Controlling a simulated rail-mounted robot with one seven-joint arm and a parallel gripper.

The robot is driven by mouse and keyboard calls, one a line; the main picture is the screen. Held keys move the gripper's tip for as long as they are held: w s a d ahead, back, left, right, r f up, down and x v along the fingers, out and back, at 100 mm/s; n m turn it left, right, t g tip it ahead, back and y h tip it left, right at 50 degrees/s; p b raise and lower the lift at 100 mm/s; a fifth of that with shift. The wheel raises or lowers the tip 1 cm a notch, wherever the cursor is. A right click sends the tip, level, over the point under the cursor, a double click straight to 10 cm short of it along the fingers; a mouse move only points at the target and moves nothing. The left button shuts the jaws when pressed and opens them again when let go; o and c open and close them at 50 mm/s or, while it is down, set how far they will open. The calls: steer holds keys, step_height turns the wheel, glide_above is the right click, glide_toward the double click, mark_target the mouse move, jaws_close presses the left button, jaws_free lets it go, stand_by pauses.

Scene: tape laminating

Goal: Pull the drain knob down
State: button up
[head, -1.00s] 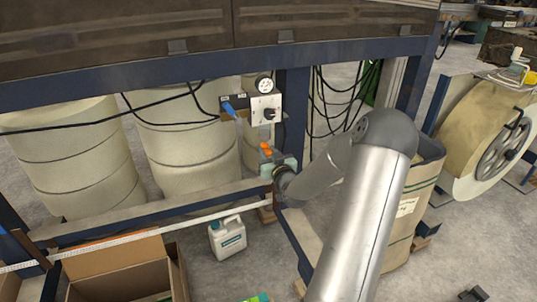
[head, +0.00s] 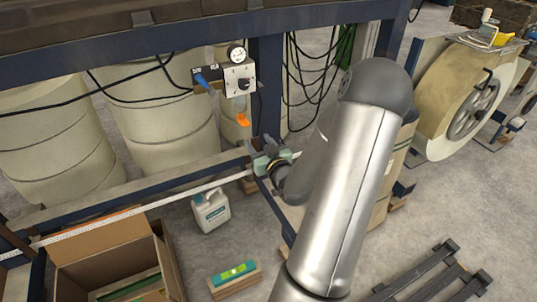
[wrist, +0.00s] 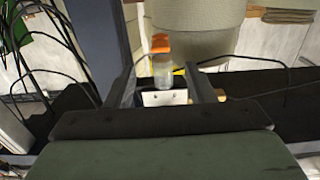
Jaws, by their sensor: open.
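The drain knob (head: 243,120) is the small orange piece at the bottom of a clear bowl under the air regulator (head: 239,78), on the blue frame. In the wrist view the orange knob (wrist: 160,42) shows above the clear bowl (wrist: 162,72), between the two finger lines. My gripper (head: 259,146) is just below and right of the knob in the head view. Its fingers also show in the wrist view (wrist: 160,68), apart, with a visible gap on each side of the bowl. I see no contact with the knob.
A round gauge (head: 236,53) and a blue plug (head: 201,80) with black cables sit by the regulator. A blue rail (head: 150,196) crosses below.

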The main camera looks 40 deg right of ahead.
steer(key=v, duration=0.6)
steer(key=shift+s+p, duration=0.25)
steer(key=shift+p, duration=0.2)
steer(key=shift+a, duration=0.1)
steer(key=w+a+r+n+g+y+p, duration=0.3)
steer(key=a+r+g+p, duration=0.65)
steer(key=a+p, duration=0.3)
steer(key=s+a+r+g+y+p, duration=0.2)
steer(key=s+a+r+g+p, duration=0.6)
steer(key=s+a+r, duration=0.9)
step_height(320, 180, down, 17)
steer(key=b, duration=1.3)
steer(key=shift+w+r+n+b, duration=0.2)
steer(key=shift+w+n+b, duration=0.05)
steer(key=shift+n+b, duration=0.1)
